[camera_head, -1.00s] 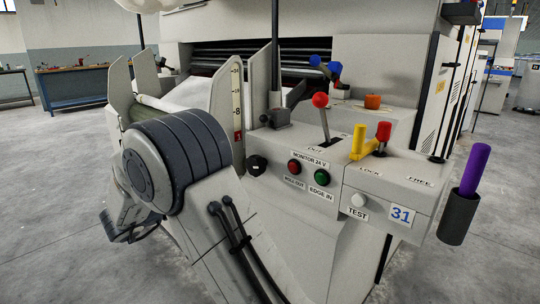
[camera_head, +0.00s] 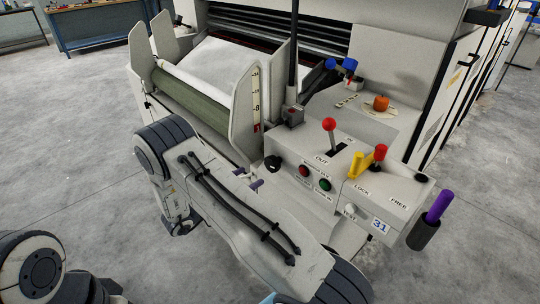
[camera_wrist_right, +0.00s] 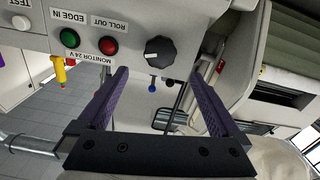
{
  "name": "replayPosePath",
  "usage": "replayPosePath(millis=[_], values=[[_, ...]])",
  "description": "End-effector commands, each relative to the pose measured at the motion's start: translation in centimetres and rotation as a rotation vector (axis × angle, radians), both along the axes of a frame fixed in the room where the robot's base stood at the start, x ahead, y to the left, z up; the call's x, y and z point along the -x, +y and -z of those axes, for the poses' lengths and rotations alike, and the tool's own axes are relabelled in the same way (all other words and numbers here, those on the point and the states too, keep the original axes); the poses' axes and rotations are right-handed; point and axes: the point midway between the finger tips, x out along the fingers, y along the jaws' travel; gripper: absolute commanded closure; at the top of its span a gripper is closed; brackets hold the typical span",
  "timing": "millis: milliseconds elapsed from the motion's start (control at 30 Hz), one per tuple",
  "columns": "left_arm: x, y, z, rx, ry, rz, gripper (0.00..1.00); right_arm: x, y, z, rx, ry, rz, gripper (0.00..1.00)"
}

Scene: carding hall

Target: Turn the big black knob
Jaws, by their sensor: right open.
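The big black knob (camera_head: 272,163) sits on the left part of the pale control box's front. In the right wrist view the knob (camera_wrist_right: 160,50) shows a white pointer mark, just beyond the fingertips and roughly centred between them. My right gripper (camera_wrist_right: 160,72) is open, its two purple fingers apart with nothing between them. In the head view my right gripper (camera_head: 254,184) is mostly hidden behind my arm, close in front of the knob. My left gripper is not in view.
Beside the knob are a red button (camera_head: 304,171) and a green button (camera_head: 324,184). Above are a red-ball lever (camera_head: 329,125), a yellow handle (camera_head: 357,165) and a red-topped lever (camera_head: 380,152). A purple handle (camera_head: 439,207) stands at the right. A roller (camera_head: 190,99) lies left.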

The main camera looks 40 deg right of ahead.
Motion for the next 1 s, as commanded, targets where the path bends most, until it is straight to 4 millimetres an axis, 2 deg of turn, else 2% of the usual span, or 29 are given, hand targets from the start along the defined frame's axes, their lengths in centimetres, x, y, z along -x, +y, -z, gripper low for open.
replayPosePath(millis=[500,700,967,1000], values=[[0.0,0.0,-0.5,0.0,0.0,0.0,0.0,-0.6,-8.6,0.0,-0.001,-0.005,0.004,0.0],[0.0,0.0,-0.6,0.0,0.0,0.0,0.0,-0.7,-9.9,0.0,0.0,-0.005,0.002,0.0],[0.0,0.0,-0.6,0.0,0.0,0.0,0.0,-0.8,-10.0,0.0,0.0,-0.005,0.001,0.0],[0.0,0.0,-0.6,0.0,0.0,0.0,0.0,-0.8,-10.0,0.0,0.0,-0.005,0.001,0.11]])
